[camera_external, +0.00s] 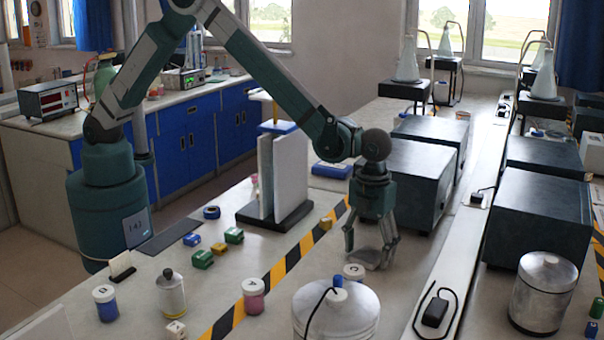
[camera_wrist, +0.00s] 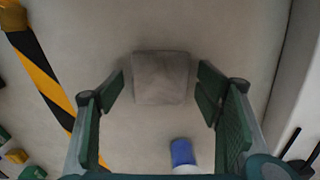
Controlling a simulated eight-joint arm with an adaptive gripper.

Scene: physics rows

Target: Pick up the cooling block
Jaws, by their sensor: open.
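The cooling block appears to be a plain grey square block (camera_wrist: 160,77) on the pale bench top, near the middle of the wrist view. In the external view a light grey block (camera_external: 367,259) shows low between my fingers, partly hidden by them. My gripper (camera_external: 371,251) points down over it. In the wrist view the two green fingers stand apart on the left and right of the block, with a visible gap on each side. The gripper is open and holds nothing.
A small blue-topped item (camera_wrist: 183,152) lies close below the block in the wrist view. Yellow-black tape (camera_external: 290,259) runs to the left.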

